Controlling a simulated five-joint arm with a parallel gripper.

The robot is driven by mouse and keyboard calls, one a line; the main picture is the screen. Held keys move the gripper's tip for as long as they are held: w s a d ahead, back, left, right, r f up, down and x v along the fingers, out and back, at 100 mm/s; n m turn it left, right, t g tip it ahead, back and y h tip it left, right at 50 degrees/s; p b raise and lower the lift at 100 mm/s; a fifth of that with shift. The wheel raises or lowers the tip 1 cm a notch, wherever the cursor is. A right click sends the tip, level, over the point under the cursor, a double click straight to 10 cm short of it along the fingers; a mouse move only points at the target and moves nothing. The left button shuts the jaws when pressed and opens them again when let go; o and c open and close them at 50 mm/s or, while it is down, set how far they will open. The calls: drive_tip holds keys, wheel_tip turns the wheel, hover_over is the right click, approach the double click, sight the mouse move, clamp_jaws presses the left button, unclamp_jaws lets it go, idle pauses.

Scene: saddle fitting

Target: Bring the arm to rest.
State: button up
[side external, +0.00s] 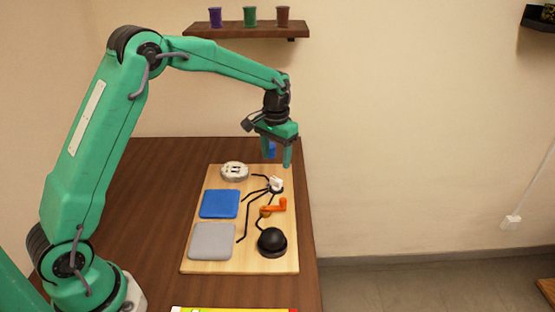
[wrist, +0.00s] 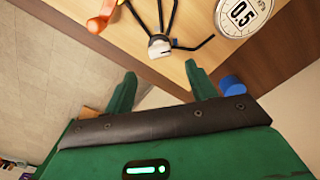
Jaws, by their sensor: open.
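My gripper (side external: 277,160) is open, with its green fingers pointing down above the far right part of the light wooden board (side external: 256,263). Nothing shows between the fingers in the wrist view (wrist: 160,74). A white piece with several black legs (side external: 276,185) lies on the board below the gripper; it also shows in the wrist view (wrist: 160,46), ahead of the fingertips. A blue cylinder (side external: 272,150) shows beside the fingers; in the wrist view (wrist: 233,86) it is just outside the right finger, partly hidden.
The board carries a round gauge (side external: 235,171), a blue square (side external: 220,204), a grey square (side external: 212,241), an orange handle (side external: 275,207) and a black dome (side external: 271,241). A shelf (side external: 247,30) with three cups hangs on the wall. The brown table (side external: 150,200) is clear left of the board.

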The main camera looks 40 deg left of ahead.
drive_tip(key=shift+r, duration=0.35)
drive_tip(key=shift+s+r, duration=0.2)
drive_tip(key=s+d+r+t, duration=0.1)
drive_tip(key=s+r+t, duration=0.1)
drive_tip(key=s+r, duration=0.65)
drive_tip(key=s+d+r+t, duration=0.15)
drive_tip(key=s+r, duration=0.45)
drive_tip(key=s, duration=0.6)
drive_tip(key=s+f+t, duration=0.2)
drive_tip(key=s, duration=0.7)
drive_tip(key=shift+s+m, duration=0.2)
drive_tip(key=shift+m, duration=0.2)
